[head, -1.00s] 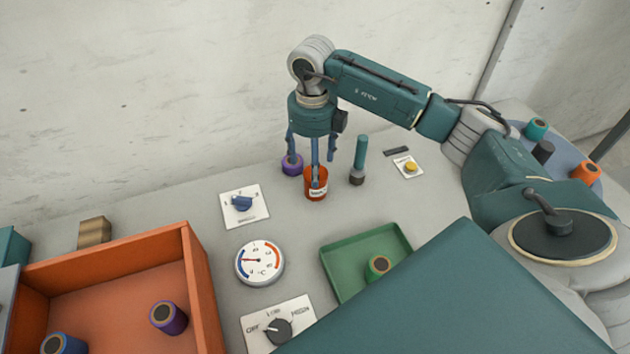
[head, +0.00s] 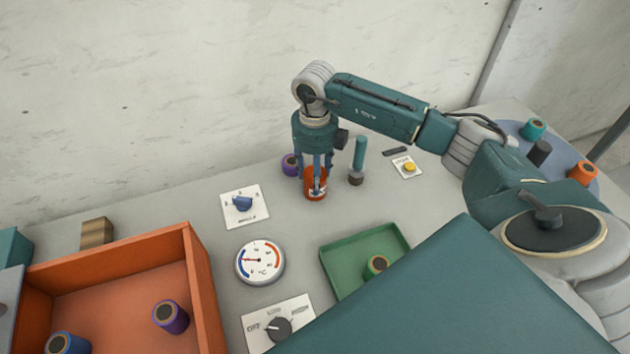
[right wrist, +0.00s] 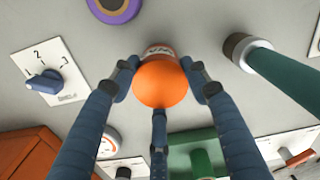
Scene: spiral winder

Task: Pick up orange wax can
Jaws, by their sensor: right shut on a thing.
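The orange wax can (head: 314,187) stands on the grey bench in the head view, below my right gripper (head: 316,180). The right gripper has its fingers around the can and is shut on it. In the right wrist view the can's round orange top (right wrist: 162,84) sits between the blue fingers (right wrist: 160,88), with part of its label showing behind. I cannot tell any gap between the can and the bench. My left gripper is not in view.
A purple spool (head: 290,164) stands just behind left of the can. A teal-handled tool (head: 358,160) stands close on its right. A knob plate (head: 244,205), a gauge (head: 260,262), a green tray (head: 342,278) and an orange crate (head: 206,290) lie nearer.

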